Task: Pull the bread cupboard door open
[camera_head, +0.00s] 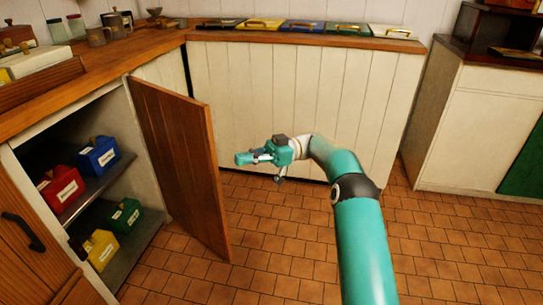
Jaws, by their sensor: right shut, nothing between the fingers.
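The wooden cupboard door (184,160) stands swung open on the left, its edge pointing out over the floor. Behind it the cupboard interior shows two shelves, an upper shelf (88,182) and a lower one. My right gripper (246,158) is shut and empty, to the right of the open door and apart from it by a small gap, above the floor. My teal right arm reaches in from the bottom right. My left gripper is not in this view. No handle shows on the visible face of the open door.
Red (60,187), blue (98,155), green (124,215) and yellow (100,248) boxes stand inside the cupboard. A closed door with a black handle (24,231) is at far left. The wooden counter (120,62) runs above. The tiled floor (440,240) is clear at right.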

